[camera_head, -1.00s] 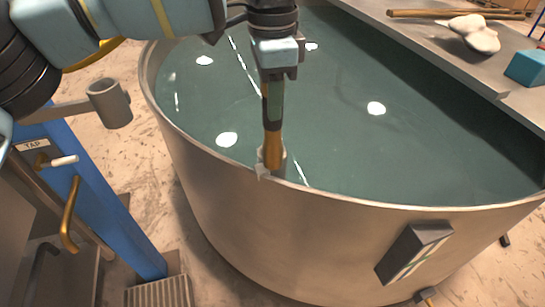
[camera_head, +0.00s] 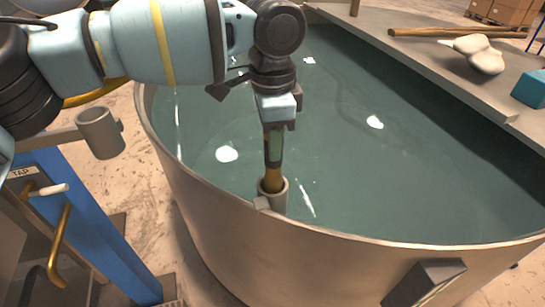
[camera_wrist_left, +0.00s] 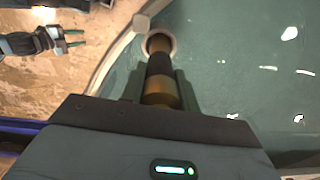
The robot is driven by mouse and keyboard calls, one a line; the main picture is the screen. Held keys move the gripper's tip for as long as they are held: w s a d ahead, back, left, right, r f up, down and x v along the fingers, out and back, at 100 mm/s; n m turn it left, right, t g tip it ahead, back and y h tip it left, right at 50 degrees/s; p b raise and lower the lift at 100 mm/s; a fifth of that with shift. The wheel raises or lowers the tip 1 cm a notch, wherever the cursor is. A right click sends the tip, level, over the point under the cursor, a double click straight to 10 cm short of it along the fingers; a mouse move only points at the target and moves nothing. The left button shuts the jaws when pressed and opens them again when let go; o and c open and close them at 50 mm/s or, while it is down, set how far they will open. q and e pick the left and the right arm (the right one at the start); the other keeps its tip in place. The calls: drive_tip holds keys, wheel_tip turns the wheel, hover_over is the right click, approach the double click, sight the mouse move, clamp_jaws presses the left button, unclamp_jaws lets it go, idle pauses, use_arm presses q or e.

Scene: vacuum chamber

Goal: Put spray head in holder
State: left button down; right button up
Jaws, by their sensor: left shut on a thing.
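The spray head (camera_head: 272,172), a slim rod with brass ends and a dark middle, is upright in my left gripper (camera_head: 275,128). The gripper is shut on its upper part. The grey cup-shaped holder (camera_head: 273,202) is fixed at the near rim of the tank. The brass lower end of the spray head appears to be inside the holder's mouth; how deep is hidden. In the left wrist view the spray head (camera_wrist_left: 161,88) points at the holder's round mouth (camera_wrist_left: 160,36). My right gripper (camera_wrist_left: 80,38) shows there at upper left, fingers apart and empty, over the floor.
The round metal tank (camera_head: 215,215) holds greenish liquid. Another grey cup (camera_head: 101,134) sits on a bracket at left, by a blue post (camera_head: 95,235) marked TAP. A grey shelf (camera_head: 430,72) at upper right carries a wooden stick, a white lump and a blue block.

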use_arm(q)
drive_tip(key=shift+s+f, duration=0.1)
drive_tip(key=shift+f, duration=1.95)
drive_tip(key=c, duration=1.1)
unclamp_jaws()
drive_tip(key=shift+f, duration=0.1)
drive_tip(key=shift+o, duration=0.2)
wheel_tip(320, 180, up, 12)
drive_tip(key=shift+r, duration=0.25)
